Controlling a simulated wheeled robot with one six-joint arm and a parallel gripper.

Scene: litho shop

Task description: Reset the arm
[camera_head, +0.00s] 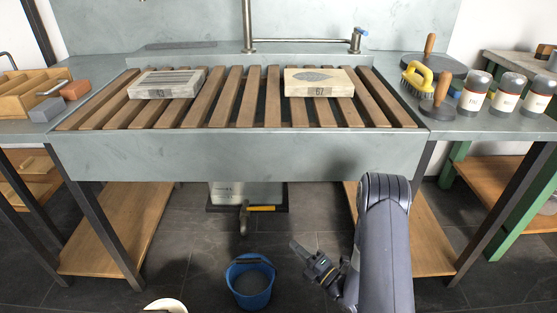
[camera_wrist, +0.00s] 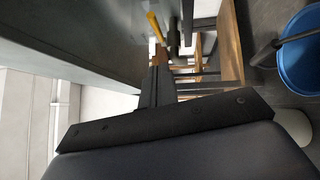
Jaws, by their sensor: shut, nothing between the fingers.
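My gripper (camera_head: 303,252) shows in the head view in front of the sink, low over the dark floor and right of the blue bucket. Its fingers point up and left, and it is shut with nothing between the fingers. My grey arm comes up from the bottom right of the head view and bends down to it. In the wrist view the gripper (camera_wrist: 158,78) is dark and in the middle, with a grey sink side at upper left and the blue bucket at right.
Two stone blocks, 42 (camera_head: 167,84) and 67 (camera_head: 319,82), lie on the sink's wooden slats (camera_head: 245,100). The blue bucket (camera_head: 250,287) stands on the floor. Several bottles (camera_head: 507,95) and a yellow brush (camera_head: 415,78) stand at right. A wooden tray (camera_head: 30,90) is at left.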

